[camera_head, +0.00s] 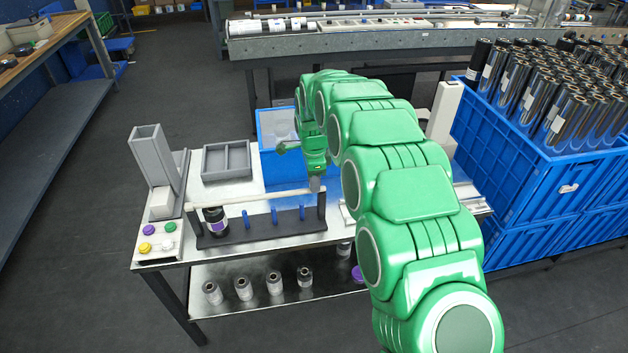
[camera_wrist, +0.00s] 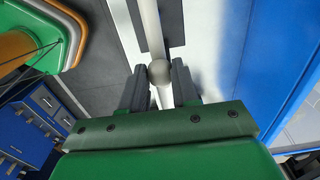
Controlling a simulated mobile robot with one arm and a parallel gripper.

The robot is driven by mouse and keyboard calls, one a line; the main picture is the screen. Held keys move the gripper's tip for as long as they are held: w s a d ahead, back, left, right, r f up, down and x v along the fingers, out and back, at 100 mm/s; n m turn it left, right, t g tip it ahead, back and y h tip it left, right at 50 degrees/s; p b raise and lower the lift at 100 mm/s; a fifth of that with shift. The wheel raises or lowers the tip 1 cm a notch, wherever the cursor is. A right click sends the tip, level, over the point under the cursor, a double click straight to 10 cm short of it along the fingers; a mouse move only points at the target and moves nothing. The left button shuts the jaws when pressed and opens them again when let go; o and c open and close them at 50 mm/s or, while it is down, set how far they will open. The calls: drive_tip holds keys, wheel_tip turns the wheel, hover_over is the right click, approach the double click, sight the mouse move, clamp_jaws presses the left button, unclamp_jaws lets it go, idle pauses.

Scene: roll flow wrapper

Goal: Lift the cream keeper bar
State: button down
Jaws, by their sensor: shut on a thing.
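The cream keeper bar (camera_head: 255,195) runs across the top of a dark rack (camera_head: 265,236), from its left post to near its right post. The bar also shows in the wrist view (camera_wrist: 151,28), with a rounded end between my fingers. My gripper (camera_head: 316,184) is at the bar's right end, and in the wrist view my gripper (camera_wrist: 159,86) has one finger on each side of that end, shut on it. The bar's left end is at the top of the left post. I cannot tell whether the bar rests on the posts or is slightly clear.
A grey tray (camera_head: 227,160), a grey upright holder (camera_head: 150,160) and a button box (camera_head: 158,242) share the table. Blue crates of rolls (camera_head: 530,170) stand right.

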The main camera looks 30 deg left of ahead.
drive_tip(key=shift+a+r, duration=0.1)
drive_tip(key=shift+r, duration=0.65)
drive_tip(key=s+a+r+t+h, duration=0.2)
drive_tip(key=r, duration=0.6)
drive_tip(key=s+a+r+t+h, duration=0.2)
drive_tip(key=s+a+r, duration=0.1)
drive_tip(key=r, duration=0.5)
drive_tip(key=shift+r, duration=0.25)
drive_tip(key=c, duration=0.8)
unclamp_jaws()
drive_tip(key=shift+c, duration=0.2)
drive_tip(key=shift+r, duration=0.1)
